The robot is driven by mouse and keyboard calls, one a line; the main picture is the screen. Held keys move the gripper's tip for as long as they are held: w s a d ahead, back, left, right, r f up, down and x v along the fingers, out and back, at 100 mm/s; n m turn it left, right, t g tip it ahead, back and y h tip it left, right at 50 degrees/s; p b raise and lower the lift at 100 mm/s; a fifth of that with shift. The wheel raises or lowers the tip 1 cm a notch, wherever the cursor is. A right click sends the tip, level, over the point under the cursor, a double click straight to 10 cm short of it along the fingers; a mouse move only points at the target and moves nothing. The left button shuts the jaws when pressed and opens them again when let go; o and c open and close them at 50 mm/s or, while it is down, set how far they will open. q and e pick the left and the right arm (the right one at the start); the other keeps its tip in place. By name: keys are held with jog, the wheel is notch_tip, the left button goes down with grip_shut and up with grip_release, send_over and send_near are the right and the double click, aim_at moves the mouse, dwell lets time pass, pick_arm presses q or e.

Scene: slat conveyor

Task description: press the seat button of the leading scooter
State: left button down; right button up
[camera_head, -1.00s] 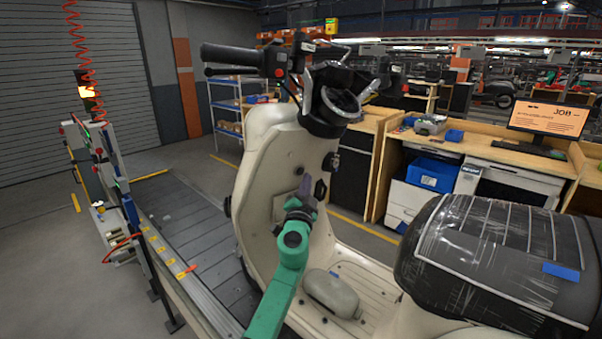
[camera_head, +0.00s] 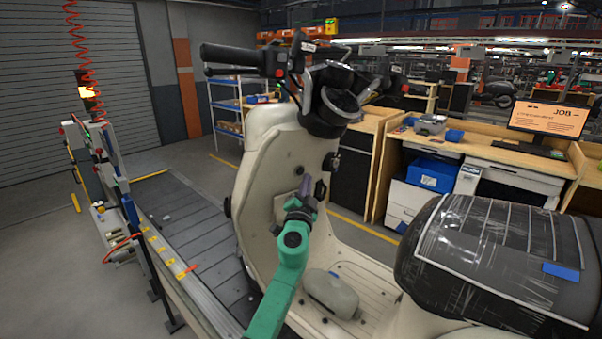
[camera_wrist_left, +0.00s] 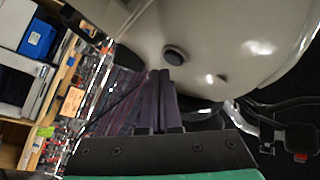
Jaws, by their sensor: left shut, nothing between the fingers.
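The cream scooter (camera_head: 262,180) stands on the slat conveyor, with its handlebars at the top and its plastic-wrapped seat (camera_head: 480,250) at the right. Dark round knobs show on the inner face of its leg shield, one of them (camera_head: 330,162) above and right of my gripper. My left gripper (camera_head: 306,184) is shut and empty, in front of this face. In the left wrist view, its closed fingers (camera_wrist_left: 161,76) point at the cream panel, just below a round black button (camera_wrist_left: 174,55). I cannot tell whether they touch it. My right gripper is out of view.
The scooter's floorboard holds a rounded grey-beige piece (camera_head: 331,292). The conveyor (camera_head: 190,230) runs along the left, beside a station post with a red coiled hose (camera_head: 82,50). A wooden workbench (camera_head: 470,150) with a monitor and blue bin stands behind at right.

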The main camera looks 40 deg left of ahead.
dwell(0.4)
pick_arm(q)
jog(key=shift+a+r, duration=0.1)
jog(key=shift+a, duration=0.35)
jog(key=shift+w+a+r+b, duration=0.15)
jog(key=shift+a+b, duration=0.15)
jog(key=shift+a, duration=0.15)
dwell(0.5)
jog(key=shift+d, duration=0.1)
jog(key=shift+d+f, duration=0.25)
jog(key=shift+d, duration=0.55)
jog(key=d, duration=0.3)
jog(key=s+d+f+b, duration=0.1)
jog(key=shift+d, duration=0.4)
